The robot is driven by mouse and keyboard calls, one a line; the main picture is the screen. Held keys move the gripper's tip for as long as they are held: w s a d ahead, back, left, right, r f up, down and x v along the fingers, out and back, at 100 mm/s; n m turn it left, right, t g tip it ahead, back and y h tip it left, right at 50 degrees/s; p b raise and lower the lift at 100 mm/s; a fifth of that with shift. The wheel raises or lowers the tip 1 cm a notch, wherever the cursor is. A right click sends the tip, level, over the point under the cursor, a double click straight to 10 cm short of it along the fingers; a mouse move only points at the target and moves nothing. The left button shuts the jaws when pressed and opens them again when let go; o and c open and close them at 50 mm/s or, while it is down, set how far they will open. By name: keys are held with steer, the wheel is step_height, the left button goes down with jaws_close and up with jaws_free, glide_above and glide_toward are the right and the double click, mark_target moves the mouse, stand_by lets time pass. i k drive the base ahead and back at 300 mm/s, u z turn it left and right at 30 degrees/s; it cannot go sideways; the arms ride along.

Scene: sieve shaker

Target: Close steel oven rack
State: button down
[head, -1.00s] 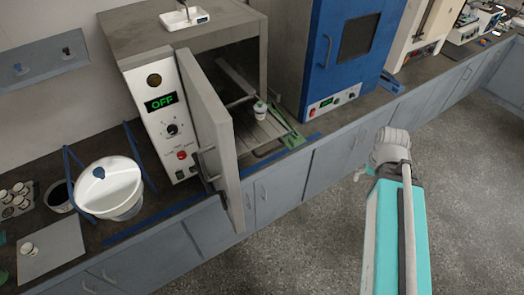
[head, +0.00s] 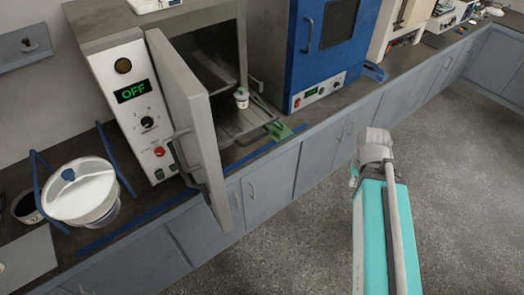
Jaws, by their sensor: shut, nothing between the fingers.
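A small white cup with a dark band (head: 241,97) stands on or just above the rack. The oven door (head: 190,120) stands open toward me and hides the left part of the chamber and rack. My arm reaches up from the bottom right over the floor, well apart from the oven. Only its teal link and grey joint show, and the gripper itself is not visible.
The oven panel (head: 133,110) reads OFF. A blue oven (head: 318,50) stands to the right. A green item (head: 278,130) lies on the bench by the opening. The floor (head: 290,235) before the cabinets is clear.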

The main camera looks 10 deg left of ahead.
mark_target(231, 123)
steer(key=u, duration=1)
steer(key=k, duration=0.85)
steer(key=z, duration=1)
